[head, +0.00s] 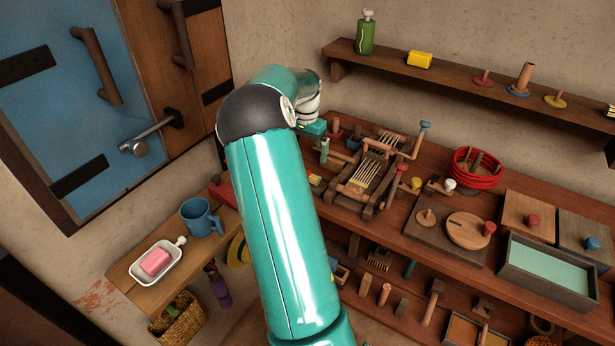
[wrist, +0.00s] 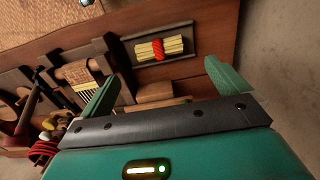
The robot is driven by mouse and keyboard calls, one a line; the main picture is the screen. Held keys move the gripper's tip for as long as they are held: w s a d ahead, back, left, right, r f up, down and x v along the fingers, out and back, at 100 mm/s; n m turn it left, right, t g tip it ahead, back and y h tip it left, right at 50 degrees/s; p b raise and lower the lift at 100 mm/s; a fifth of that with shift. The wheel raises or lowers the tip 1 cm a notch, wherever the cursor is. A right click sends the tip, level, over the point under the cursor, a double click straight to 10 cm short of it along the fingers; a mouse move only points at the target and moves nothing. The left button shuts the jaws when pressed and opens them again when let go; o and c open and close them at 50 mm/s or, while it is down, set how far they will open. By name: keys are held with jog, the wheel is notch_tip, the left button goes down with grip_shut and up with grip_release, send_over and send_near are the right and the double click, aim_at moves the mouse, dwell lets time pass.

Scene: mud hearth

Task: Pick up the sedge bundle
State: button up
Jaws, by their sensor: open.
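The sedge bundle (wrist: 173,47) is a short pale-yellow bundle with a red tie around its middle. In the wrist view it lies in a shallow dark-rimmed tray (wrist: 203,30) near the bench's edge. My gripper (wrist: 166,84) is open, with its two green fingers wide apart and nothing between them. The bundle is beyond the fingertips, roughly between them in the picture and apart from both.
A wooden frame with pale tines (head: 367,180) stands on the bench close to my gripper. Red coils (head: 477,168) and a green-lined tray (head: 548,268) are farther right. A wall shelf (head: 470,85) runs above. A side table with a blue mug (head: 201,217) stands left.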

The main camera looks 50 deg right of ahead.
send_over(308, 172)
jog(key=f, duration=0.5)
jog(key=shift+w+a, duration=0.2)
jog(key=shift+a, duration=0.05)
jog(key=shift+s+d+f, duration=0.1)
jog(key=shift+f, duration=1.25)
jog(key=shift+s+d+f, duration=0.1)
jog(key=shift+f, duration=1.25)
jog(key=c, duration=0.9)
